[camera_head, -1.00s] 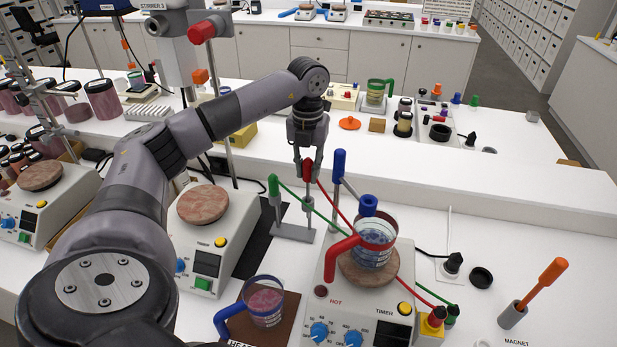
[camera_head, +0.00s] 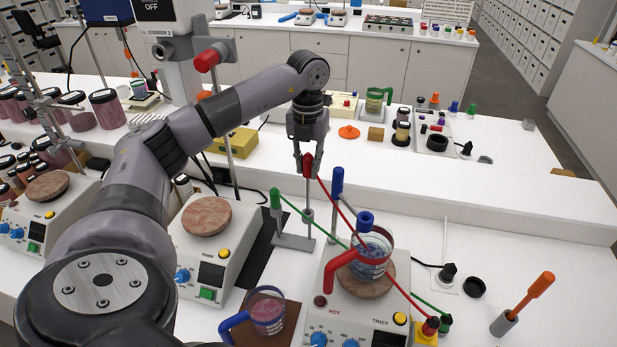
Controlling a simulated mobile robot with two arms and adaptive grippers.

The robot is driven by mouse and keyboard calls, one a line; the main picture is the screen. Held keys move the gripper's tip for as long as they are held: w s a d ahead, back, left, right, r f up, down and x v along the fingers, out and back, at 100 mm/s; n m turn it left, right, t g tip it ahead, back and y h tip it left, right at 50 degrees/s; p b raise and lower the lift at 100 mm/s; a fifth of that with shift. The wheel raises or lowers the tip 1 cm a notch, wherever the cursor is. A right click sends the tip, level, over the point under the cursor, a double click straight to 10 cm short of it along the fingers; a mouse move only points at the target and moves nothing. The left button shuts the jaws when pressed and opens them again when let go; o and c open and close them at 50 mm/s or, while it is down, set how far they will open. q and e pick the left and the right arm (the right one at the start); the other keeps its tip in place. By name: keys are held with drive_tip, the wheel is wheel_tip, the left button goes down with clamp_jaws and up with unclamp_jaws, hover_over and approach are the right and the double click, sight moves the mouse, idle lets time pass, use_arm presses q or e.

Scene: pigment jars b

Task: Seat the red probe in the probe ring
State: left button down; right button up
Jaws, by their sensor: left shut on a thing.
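My left gripper (camera_head: 308,166) is shut on the red handle of the red probe (camera_head: 308,168), pointing down. A thin metal shaft runs below the handle, in line with the grey stand (camera_head: 293,242); I cannot tell whether its tip is clear of the stand. The green probe (camera_head: 276,198) stands upright at the stand's left side. A blue ring-like piece (camera_head: 365,222) sits at the rim of the red-handled beaker (camera_head: 373,262); I cannot tell whether it is the probe ring. My right gripper is out of view.
The beaker stands on a hot plate (camera_head: 340,318). A blue-handled upright (camera_head: 337,182) rises behind it. A second beaker (camera_head: 267,313) stands front left. An orange-handled rod (camera_head: 540,286) leans at right.

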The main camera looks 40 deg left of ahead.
use_arm(q)
drive_tip(key=shift+r+p, duration=0.95)
drive_tip(key=shift+r, duration=1.8)
